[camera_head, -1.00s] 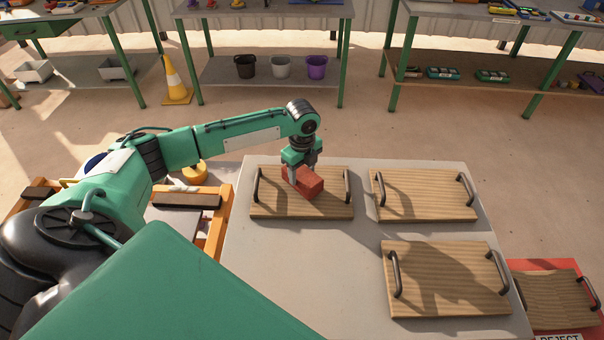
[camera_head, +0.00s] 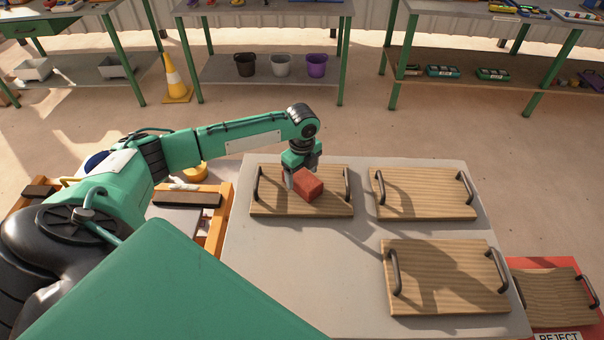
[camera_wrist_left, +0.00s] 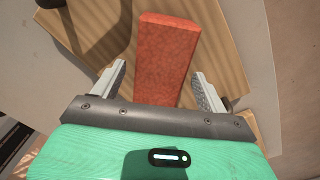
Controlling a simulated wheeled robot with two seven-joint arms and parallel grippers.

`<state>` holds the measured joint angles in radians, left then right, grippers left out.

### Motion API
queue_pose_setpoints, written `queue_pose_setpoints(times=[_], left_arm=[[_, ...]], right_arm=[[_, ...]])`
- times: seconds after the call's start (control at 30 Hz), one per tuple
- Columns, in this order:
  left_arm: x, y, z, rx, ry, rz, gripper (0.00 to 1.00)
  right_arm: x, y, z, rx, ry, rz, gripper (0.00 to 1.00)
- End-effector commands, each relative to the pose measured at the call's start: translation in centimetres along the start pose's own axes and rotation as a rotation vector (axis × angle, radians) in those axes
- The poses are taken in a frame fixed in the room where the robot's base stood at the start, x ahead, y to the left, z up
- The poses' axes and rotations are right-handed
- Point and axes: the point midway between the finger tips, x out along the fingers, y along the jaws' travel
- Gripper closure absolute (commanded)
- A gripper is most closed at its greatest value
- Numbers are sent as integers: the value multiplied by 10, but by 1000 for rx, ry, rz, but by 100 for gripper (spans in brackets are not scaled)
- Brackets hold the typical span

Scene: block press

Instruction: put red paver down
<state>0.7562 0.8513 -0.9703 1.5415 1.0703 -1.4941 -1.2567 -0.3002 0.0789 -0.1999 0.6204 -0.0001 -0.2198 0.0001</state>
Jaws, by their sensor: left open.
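The red paver (camera_head: 308,186) rests on the wooden board with two dark handles (camera_head: 270,208) at the back left of the grey table. My left gripper (camera_head: 302,178) points down at the paver. In the left wrist view the gripper (camera_wrist_left: 160,88) is open, with one finger on each side of the red paver (camera_wrist_left: 166,55) and a gap on both sides. The paver's lower end is hidden behind the gripper body in that view. My right gripper is not in view.
Two more handled boards lie on the table, one at the back right (camera_head: 425,186) and one at the front right (camera_head: 445,285). Another board (camera_head: 556,300) lies on a red surface marked REJECT at far right. The grey table (camera_head: 300,270) is bare at front left.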

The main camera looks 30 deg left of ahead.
Motion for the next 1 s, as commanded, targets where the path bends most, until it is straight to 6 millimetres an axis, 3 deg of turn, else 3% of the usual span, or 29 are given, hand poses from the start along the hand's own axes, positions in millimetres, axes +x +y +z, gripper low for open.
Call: queue_pose_setpoints(times=[0.6, 1.0], left_arm=[[-108, -1, 0, 0, 0, -2, 24], [-119, 0, 0, 0, 1, 0, 24]], right_arm=[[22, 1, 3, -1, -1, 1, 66], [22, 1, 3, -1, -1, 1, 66]])
